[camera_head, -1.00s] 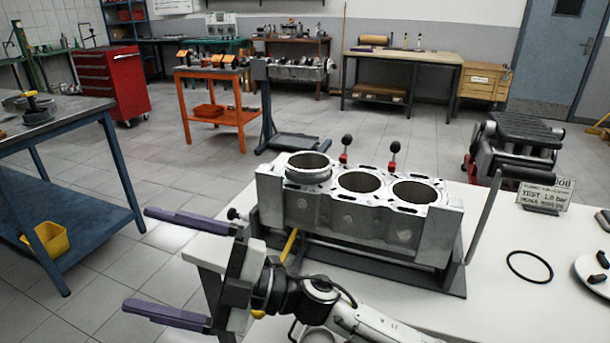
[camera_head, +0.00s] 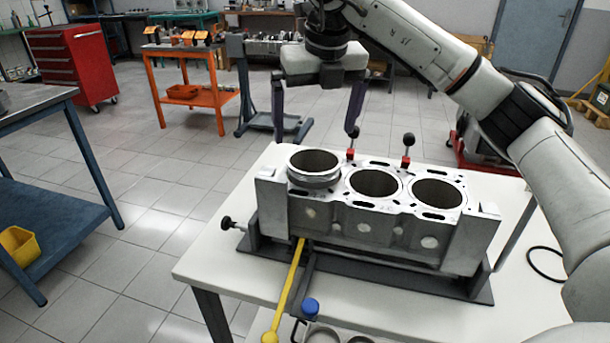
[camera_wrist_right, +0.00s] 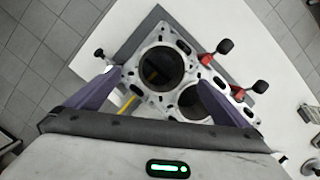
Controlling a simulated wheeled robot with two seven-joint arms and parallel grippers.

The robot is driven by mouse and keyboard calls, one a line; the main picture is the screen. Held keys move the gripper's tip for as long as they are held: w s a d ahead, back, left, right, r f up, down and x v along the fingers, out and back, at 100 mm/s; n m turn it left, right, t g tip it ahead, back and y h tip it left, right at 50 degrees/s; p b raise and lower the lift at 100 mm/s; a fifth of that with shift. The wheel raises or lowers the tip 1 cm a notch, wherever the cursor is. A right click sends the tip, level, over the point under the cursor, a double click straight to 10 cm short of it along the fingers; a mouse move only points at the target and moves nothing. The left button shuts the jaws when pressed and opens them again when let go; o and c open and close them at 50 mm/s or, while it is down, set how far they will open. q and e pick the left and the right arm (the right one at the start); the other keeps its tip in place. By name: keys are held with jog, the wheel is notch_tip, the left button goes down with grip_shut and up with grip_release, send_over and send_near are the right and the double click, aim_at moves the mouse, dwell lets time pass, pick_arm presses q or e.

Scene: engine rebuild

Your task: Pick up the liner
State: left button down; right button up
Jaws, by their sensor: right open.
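The liner (camera_head: 314,180) is a grey metal sleeve standing proud of the leftmost bore of the engine block (camera_head: 362,222). In the right wrist view the liner (camera_wrist_right: 161,68) shows from above as a round dark opening. My right gripper (camera_head: 316,136) is open and empty, pointing down above and slightly behind the liner, with its purple fingers apart. In the right wrist view its two fingers (camera_wrist_right: 158,78) show on either side of the liner, not touching it. My left gripper is not in view.
The block sits on a dark stand (camera_head: 360,268) on a white table (camera_head: 215,250). Red clamps with black knobs (camera_head: 408,140) rise behind it. A yellow-handled tool (camera_head: 290,285) and a blue-capped item (camera_head: 310,307) are in front. A black ring (camera_head: 545,264) lies at right.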

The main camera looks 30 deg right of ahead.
aim_at(315, 159)
jog(key=x, duration=0.5)
jog(key=s+x, duration=0.1)
jog(key=x, duration=0.2)
jog(key=shift+w+d+f+p, duration=0.15)
jog(key=shift+f+p, duration=0.15)
jog(key=shift+f, duration=0.15)
jog(key=shift+c, duration=0.4)
